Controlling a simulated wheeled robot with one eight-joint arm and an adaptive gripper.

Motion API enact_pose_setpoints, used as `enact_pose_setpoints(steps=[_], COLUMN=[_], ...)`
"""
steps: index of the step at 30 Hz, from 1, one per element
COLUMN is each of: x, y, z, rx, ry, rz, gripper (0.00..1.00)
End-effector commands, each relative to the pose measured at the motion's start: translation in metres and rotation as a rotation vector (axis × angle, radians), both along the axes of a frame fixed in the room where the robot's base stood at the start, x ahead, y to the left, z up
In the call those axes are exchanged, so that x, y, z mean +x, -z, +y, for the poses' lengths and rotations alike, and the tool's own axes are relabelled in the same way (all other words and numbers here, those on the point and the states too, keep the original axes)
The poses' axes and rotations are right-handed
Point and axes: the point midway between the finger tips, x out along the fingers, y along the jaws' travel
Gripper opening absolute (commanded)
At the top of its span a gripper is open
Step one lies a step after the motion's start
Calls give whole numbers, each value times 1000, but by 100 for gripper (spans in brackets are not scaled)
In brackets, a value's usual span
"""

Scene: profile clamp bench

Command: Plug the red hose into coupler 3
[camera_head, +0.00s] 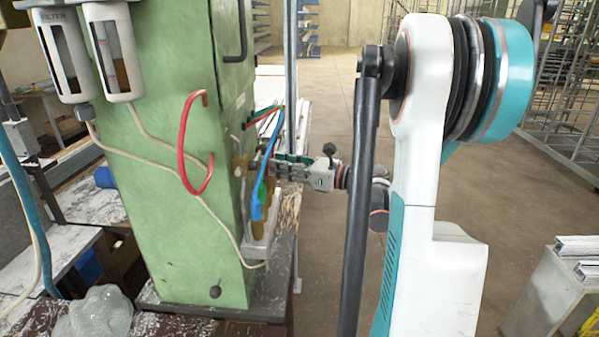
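A thick red hose (182,150) hangs in a curved loop against the face of the green cabinet (175,235). A thinner red line (262,115) shows by the cabinet's right edge, beside green and blue ones. My gripper (278,165) reaches in from the right to the cabinet's right side, close to the blue hose (267,165). Its fingertips are partly hidden among the hoses, and I cannot tell whether they hold anything. A brownish fitting (239,166) sits at the cabinet's edge. No coupler number is readable, so I cannot tell which is coupler 3.
Two white filter housings (115,50) are mounted at the cabinet's top left. Pale tubes (215,215) run down its face. A clear plastic bag (98,312) lies at bottom left. Metal profiles (578,250) stand at lower right. Bare floor (290,100) lies behind my arm.

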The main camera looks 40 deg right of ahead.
Motion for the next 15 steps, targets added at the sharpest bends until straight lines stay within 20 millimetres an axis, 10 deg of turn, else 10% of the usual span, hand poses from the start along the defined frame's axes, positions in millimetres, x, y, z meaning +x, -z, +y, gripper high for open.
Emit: enact_pose_setpoints(steps=[15], x=[37], y=[0], z=[16], rx=[0], ry=[1], rz=[0], gripper=[24])
